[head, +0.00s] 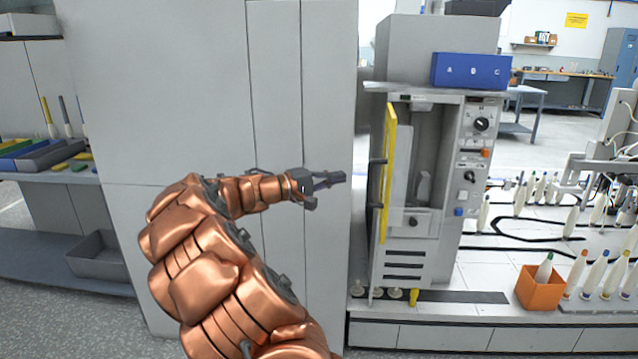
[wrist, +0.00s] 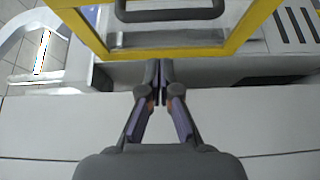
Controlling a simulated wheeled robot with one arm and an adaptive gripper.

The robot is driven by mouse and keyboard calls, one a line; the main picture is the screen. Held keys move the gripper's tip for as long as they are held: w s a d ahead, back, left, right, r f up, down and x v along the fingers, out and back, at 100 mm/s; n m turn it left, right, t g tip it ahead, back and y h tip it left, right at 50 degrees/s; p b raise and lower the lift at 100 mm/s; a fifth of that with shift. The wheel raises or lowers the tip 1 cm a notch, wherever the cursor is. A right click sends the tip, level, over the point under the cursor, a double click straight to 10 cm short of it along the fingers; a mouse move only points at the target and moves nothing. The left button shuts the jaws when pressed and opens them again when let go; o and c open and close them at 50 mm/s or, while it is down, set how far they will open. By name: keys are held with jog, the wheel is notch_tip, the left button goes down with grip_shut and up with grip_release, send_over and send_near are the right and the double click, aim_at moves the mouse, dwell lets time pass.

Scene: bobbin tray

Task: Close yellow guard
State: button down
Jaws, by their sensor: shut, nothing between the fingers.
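The yellow guard (head: 388,172) is a yellow-framed clear door on the left side of the grey machine (head: 392,255). It stands open, seen nearly edge-on, and the machine's cavity shows to its right. My gripper (head: 338,178) is shut and empty, to the left of the guard with a gap between them in the head view. In the wrist view my gripper's fingertips (wrist: 160,70) are at the near edge of the guard's yellow frame (wrist: 185,53); contact cannot be told. A dark handle (wrist: 168,13) shows beyond them.
A tall grey cabinet (head: 275,90) stands behind my arm. A blue box (head: 470,70) sits on the machine. On the white table to the right are an orange bin (head: 540,290) and several bobbins (head: 594,274). A shelf with trays (head: 45,155) is at the left.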

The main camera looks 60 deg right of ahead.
jog(key=shift+s+d+b, duration=0.1)
jog(key=shift+s+d, duration=0.2)
jog(key=shift+s, duration=0.45)
jog(key=shift+s+d+b, duration=0.1)
jog(key=shift+s+d, duration=0.15)
jog(key=shift+s, duration=0.55)
jog(key=shift+s+d+b, duration=0.1)
jog(key=shift+s+d, duration=0.2)
jog(key=shift+s, duration=0.45)
jog(key=shift+s, duration=0.1)
